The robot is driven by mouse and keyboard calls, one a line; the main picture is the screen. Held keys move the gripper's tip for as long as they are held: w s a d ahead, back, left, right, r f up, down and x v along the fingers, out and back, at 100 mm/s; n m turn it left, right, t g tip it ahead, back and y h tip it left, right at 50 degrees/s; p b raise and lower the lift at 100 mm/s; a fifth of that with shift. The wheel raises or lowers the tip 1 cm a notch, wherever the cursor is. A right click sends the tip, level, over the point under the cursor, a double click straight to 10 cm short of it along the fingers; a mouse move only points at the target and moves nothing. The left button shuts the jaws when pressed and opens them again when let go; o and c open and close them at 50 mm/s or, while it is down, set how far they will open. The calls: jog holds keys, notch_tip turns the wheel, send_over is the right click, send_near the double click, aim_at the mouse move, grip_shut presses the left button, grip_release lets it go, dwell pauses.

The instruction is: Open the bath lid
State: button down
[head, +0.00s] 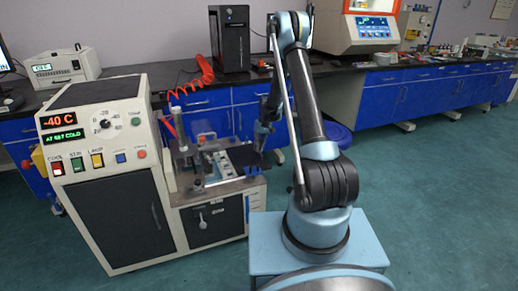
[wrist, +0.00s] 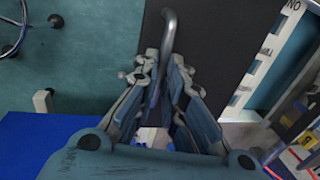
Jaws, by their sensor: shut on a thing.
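The dark bath lid (head: 243,157) is at the right end of the low bench unit in the head view. It also shows as a dark panel in the wrist view (wrist: 215,45). A grey curved bar handle (wrist: 170,32) stands at its left edge there. My gripper (wrist: 162,68) is shut on the handle, with its fingers on either side of the bar's lower part. In the head view my gripper (head: 262,140) is at the lid's right side, small and partly hard to make out. The frames do not clearly show how far the lid is raised.
A control cabinet (head: 105,180) with a -40 C display stands left of the bath unit. A clear-walled fixture (head: 190,155) is beside the lid. Blue cabinets (head: 430,95) line the back wall. Green floor (head: 440,210) is open at the right.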

jog(key=c, duration=1.7)
grip_release()
jog(key=shift+s, duration=0.1)
jog(key=r, duration=0.4)
jog(key=d+r, duration=0.1)
jog(key=r, duration=0.2)
jog(key=w+d+r, duration=0.1)
jog(key=r, duration=0.3)
jog(key=shift+d+r, duration=0.1)
jog(key=shift+r, duration=0.25)
jog(key=shift+s+r, duration=0.1)
